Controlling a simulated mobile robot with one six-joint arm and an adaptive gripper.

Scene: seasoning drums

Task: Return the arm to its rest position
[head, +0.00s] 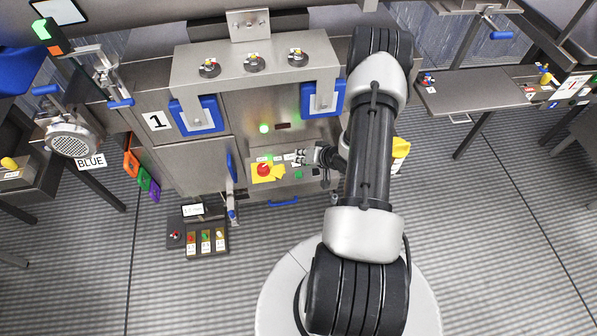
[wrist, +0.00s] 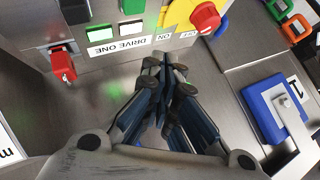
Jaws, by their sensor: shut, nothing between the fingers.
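My gripper (head: 301,157) is in front of the control panel of the steel machine marked 1, near the middle of the head view. In the wrist view my gripper (wrist: 165,68) has its fingers together with nothing between them. Its tips point at the panel near the "DRIVE ONE" label (wrist: 114,47); I cannot tell if they touch. My arm (head: 371,150) stretches forward from the round base and hides part of the machine's right side.
A blue-edged latch (wrist: 272,110) juts out nearby. A side table (head: 470,92) is at right.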

